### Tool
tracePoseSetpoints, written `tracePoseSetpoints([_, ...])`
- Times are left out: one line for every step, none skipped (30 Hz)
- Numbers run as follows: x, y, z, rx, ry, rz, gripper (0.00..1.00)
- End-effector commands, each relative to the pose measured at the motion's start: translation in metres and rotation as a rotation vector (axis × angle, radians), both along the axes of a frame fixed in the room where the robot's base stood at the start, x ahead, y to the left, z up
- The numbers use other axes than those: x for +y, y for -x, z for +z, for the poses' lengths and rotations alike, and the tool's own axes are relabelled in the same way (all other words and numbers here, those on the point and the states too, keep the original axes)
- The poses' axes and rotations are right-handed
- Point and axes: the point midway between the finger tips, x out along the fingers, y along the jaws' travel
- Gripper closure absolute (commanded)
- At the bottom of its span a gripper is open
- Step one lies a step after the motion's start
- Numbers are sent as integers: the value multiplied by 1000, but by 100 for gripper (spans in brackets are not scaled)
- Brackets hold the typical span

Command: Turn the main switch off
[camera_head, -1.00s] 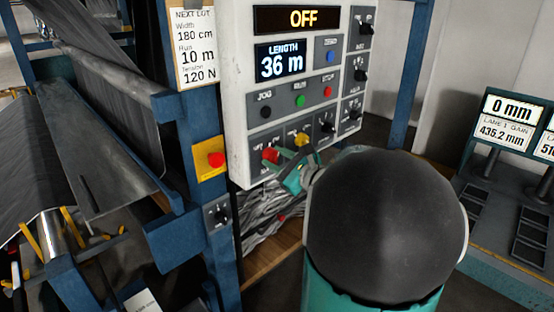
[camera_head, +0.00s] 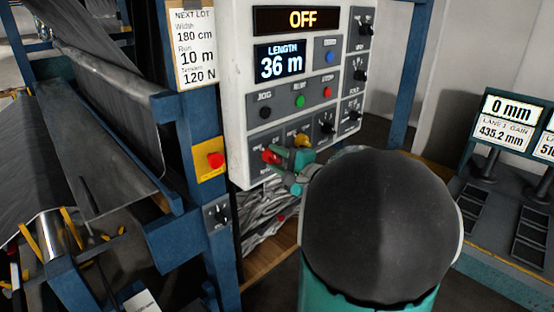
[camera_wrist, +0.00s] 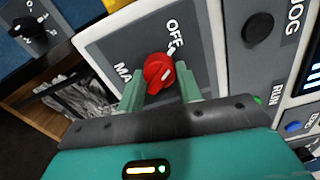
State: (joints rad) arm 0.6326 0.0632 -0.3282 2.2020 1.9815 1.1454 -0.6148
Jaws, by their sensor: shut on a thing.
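The main switch is a red knob (camera_head: 270,156) at the lower left of the white control panel (camera_head: 237,120). In the wrist view the red knob (camera_wrist: 158,70) sits on a grey plate, with the word OFF above it and a partly covered label starting "MA" to its left. A pale mark at the knob's upper edge lies beside the word OFF. My gripper (camera_head: 283,158) is at the panel; in the wrist view my gripper (camera_wrist: 159,86) has one green finger on each side of the knob, shut on it. The display (camera_head: 302,20) reads OFF.
A yellow knob (camera_head: 302,140) is just right of the red one. A red stop button on a yellow plate (camera_head: 208,162) sits on the blue post to the left. JOG, RUN and other buttons are above. My arm hides the area right and below.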

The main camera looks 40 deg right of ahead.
Motion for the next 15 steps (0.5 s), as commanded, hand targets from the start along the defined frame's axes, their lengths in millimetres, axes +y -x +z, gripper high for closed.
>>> tracePoseSetpoints([0, 1, 0, -1, 30, 0, 88])
tracePoseSetpoints([0, 1, 0, -1, 46, 0, 88])
tracePoseSetpoints([0, 1, 0, -2, 69, 0, 88])
tracePoseSetpoints([0, 1, 0, -2, 83, 0, 88])
tracePoseSetpoints([0, 1, 0, -2, 97, 0, 88])
tracePoseSetpoints([0, 1, 0, -2, 112, 0, 88])
tracePoseSetpoints([0, 1, 0, -3, 124, 0, 88])
tracePoseSetpoints([0, 1, 0, -3, 133, 0, 88])
tracePoseSetpoints([0, 1, 0, -3, 144, 0, 88])
tracePoseSetpoints([0, 1, 0, -3, 151, 0, 88])
tracePoseSetpoints([0, 1, 0, -3, 157, 0, 88])
tracePoseSetpoints([0, 1, 0, -4, 163, 0, 88])
tracePoseSetpoints([0, 1, 0, -4, 167, 0, 88])
tracePoseSetpoints([0, 1, 0, -4, 170, 0, 88])
tracePoseSetpoints([0, 1, 0, -4, 173, 0, 88])
